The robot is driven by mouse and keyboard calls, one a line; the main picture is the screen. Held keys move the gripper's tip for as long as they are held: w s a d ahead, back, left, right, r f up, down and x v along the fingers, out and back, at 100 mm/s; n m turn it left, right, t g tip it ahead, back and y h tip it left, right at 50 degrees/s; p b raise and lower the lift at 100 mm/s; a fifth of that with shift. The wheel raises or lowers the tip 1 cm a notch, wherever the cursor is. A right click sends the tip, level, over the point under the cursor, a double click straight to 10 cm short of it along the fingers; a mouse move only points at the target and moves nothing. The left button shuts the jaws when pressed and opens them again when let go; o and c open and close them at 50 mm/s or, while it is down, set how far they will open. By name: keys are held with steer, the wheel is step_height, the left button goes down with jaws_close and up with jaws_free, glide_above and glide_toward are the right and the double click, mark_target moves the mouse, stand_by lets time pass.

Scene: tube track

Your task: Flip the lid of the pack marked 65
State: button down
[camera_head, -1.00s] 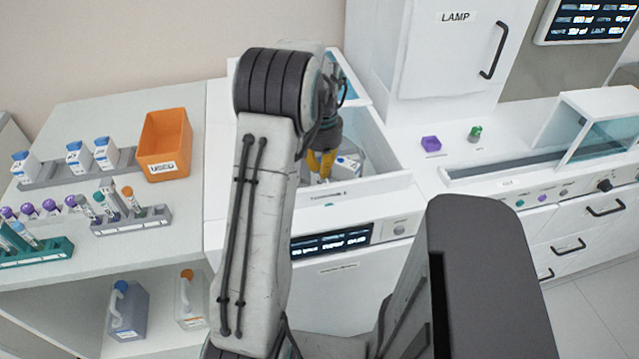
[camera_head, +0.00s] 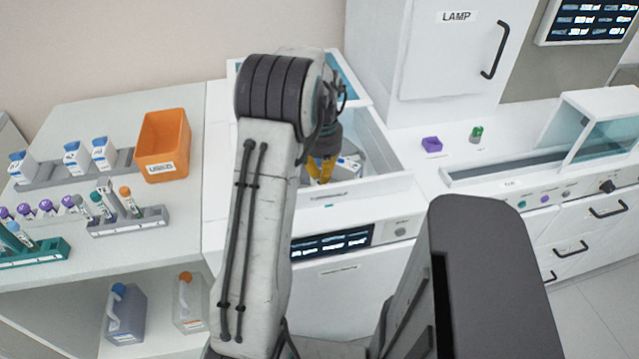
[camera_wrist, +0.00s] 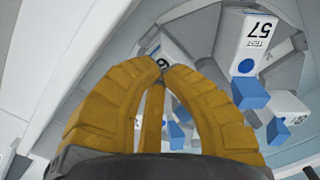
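My gripper (camera_wrist: 160,72) has yellow fingers that curve in until their tips nearly meet; I see nothing clearly held between them. It also shows in the head view (camera_head: 321,180), inside the open white machine. Behind the fingertips in the wrist view is a white pack (camera_wrist: 178,55) with a digit like 6 partly showing; the rest of its mark is hidden, so I cannot read 65. I cannot tell whether the fingertips touch this pack. A pack marked 57 (camera_wrist: 255,35) with a blue lid (camera_wrist: 250,93) sits to the right in the grey round holder.
Another white pack (camera_wrist: 292,105) with a blue lid (camera_wrist: 277,131) sits at the right. The machine's white front wall (camera_head: 360,187) stands close before my gripper. An orange bin (camera_head: 164,140) and racks of tubes and packs are on the left bench.

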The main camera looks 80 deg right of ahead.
steer(key=shift+w+d, duration=0.1)
steer(key=shift+w+d+p, duration=0.2)
steer(key=shift+d+p, duration=0.3)
steer(key=shift+d, duration=0.05)
steer(key=shift+w+d+p, duration=0.2)
steer(key=shift+d+p, duration=0.25)
steer(key=shift+d, duration=0.05)
steer(key=shift+w+d, duration=0.1)
steer(key=shift+d, duration=0.1)
steer(key=shift+r, duration=0.1)
steer(key=shift+r+p, duration=2.95)
steer(key=shift+r, duration=0.55)
